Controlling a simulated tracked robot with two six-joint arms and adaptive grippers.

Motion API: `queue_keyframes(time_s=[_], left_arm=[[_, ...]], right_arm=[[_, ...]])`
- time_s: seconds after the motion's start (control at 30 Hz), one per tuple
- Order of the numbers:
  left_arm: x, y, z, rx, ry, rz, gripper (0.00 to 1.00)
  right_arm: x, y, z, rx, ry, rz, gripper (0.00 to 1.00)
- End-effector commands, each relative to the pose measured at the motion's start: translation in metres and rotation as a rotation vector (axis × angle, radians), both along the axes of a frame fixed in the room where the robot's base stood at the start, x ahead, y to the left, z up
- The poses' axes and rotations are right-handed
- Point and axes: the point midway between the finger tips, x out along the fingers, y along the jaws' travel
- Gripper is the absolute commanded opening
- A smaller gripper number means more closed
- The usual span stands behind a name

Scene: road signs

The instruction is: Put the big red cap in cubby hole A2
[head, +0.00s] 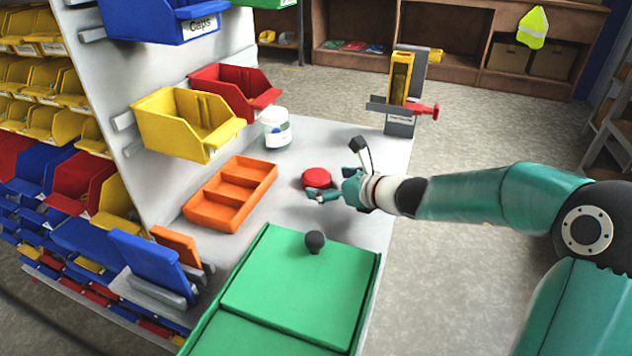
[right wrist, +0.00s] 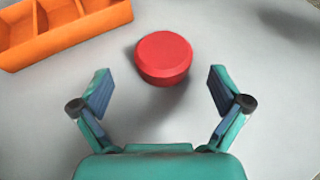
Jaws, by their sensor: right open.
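The big red cap (head: 317,178) sits on the grey tabletop, right of the orange divided tray. It also shows in the right wrist view (right wrist: 163,58), ahead of and roughly between my fingertips. My right gripper (head: 332,191) is open and empty beside the cap; in the right wrist view its two fingers (right wrist: 160,90) are spread wide. An orange tray with compartments (head: 207,222) lies on the table; its compartments look empty. No label A2 is readable, so I cannot tell which compartment is A2. My left gripper is not in view.
A green lidded box (head: 290,300) with a black knob stands at the front. A white jar (head: 276,130) stands behind the tray. Yellow (head: 180,125) and red (head: 235,90) bins hang on the panel at left. A yellow dispenser (head: 400,80) stands at the back right.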

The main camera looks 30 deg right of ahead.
Motion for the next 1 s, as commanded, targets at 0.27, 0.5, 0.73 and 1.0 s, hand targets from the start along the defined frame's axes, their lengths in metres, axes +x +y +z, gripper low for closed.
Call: queue_keyframes(time_s=[0.27,0.5,0.73,1.0], left_arm=[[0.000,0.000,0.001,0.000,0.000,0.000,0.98],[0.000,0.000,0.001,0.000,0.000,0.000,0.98],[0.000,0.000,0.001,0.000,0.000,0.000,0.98],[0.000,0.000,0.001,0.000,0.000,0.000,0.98]], right_arm=[[0.034,0.005,-0.010,0.001,0.001,0.001,0.99],[0.047,0.008,-0.016,0.000,0.001,-0.001,0.99],[0.047,0.008,-0.015,0.000,0.001,-0.001,0.86],[0.047,0.008,-0.015,0.001,0.000,-0.001,0.49]])
